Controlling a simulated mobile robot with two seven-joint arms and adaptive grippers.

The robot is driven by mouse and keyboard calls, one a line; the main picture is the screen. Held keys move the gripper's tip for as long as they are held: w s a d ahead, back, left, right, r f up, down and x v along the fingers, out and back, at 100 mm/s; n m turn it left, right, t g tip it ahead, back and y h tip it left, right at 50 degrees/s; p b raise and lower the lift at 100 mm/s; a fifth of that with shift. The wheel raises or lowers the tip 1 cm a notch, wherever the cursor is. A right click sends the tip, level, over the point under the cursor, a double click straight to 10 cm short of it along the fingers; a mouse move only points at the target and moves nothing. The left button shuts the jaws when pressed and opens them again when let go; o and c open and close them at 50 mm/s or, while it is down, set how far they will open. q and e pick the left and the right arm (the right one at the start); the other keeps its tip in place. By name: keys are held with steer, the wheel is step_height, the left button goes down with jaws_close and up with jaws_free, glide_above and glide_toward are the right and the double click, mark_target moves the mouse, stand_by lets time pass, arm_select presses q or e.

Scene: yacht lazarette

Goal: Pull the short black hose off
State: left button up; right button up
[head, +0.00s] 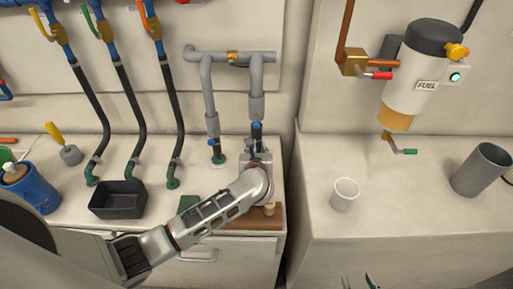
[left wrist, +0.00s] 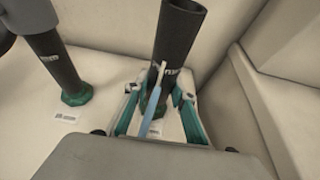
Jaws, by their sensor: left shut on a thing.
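The short black hose (left wrist: 179,45) stands nearly upright in the left wrist view, with an open top end and a small label. In the head view it shows as a dark stub (head: 257,134) under the grey pipe at the wall. My left gripper (left wrist: 160,112) is shut on its lower part, with teal fingers on both sides. A thin pale-blue lever (left wrist: 151,104) stands in front of the hose. The hose's lower end is partly hidden by the gripper. My right gripper (head: 358,282) is open and empty at the bottom edge of the head view.
A similar black hose (left wrist: 52,66) on a green fitting stands to the left, under another grey pipe (head: 207,90). A black tray (head: 118,200) and blue container (head: 35,188) are further left. A white cup (head: 345,193) stands on the right counter.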

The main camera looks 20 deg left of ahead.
mark_target(256, 143)
arm_select(q)
steer(key=shift+r+p, duration=1.2)
steer(key=shift+r, duration=0.3)
steer(key=s+d, duration=0.2)
steer(key=s, duration=0.6)
steer(key=shift+s+d, duration=0.25)
steer(key=shift+s, duration=0.1)
stand_by(1.2)
